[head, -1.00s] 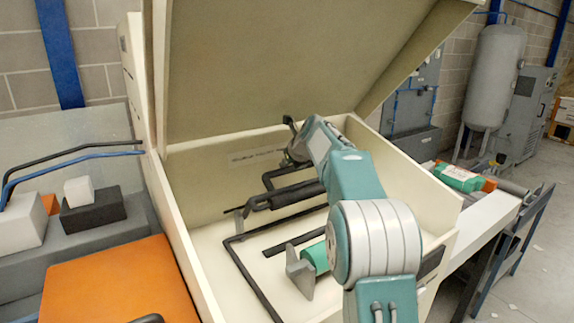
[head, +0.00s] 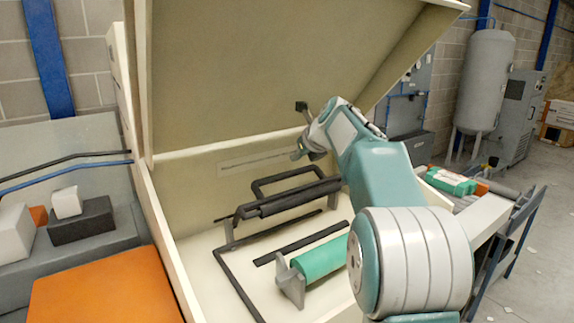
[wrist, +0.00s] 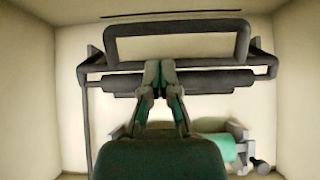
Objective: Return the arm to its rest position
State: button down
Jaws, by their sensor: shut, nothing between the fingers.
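My arm reaches over a cream bin (head: 165,235) with a raised lid (head: 290,80). My gripper (head: 302,130) is near the bin's back wall, above its floor. In the wrist view my gripper (wrist: 160,66) is shut and empty, with its fingertips together in front of a black bar frame. The black frame with a thick roller (head: 295,198) stands inside the bin and also shows in the wrist view (wrist: 205,80). A green cylinder with a grey end bracket (head: 322,260) lies on the bin floor, partly hidden by my arm. It shows at the lower right in the wrist view (wrist: 215,147).
An orange panel (head: 105,288) and a grey bench with black and white blocks (head: 80,220) are left of the bin. A side table with a green and orange item (head: 452,182) is at right. A grey tank (head: 484,80) stands behind it. The floor at far right is open.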

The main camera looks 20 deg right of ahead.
jog(key=shift+s+d+r, duration=0.1)
jog(key=shift+s+r, duration=0.35)
jog(key=shift+s, duration=0.05)
jog(key=s+a+f+n+g, duration=0.1)
jog(key=s+a+f+n, duration=0.1)
jog(key=s+a+n, duration=0.55)
jog(key=s+a+f+n+g, duration=0.1)
jog(key=s+a+n, duration=0.4)
jog(key=s+n, duration=0.45)
jog(key=s+a+f+n+g+h, duration=0.1)
jog(key=s+a+f+n, duration=0.1)
jog(key=s+f+n, duration=0.4)
jog(key=s+a+f+n, duration=0.2)
jog(key=s+f+n, duration=0.4)
jog(key=s+n, duration=0.4)
jog(key=s, duration=0.5)
jog(key=shift+a+f+n+g+h, duration=0.25)
jog(key=shift+f+n+g+h, duration=0.15)
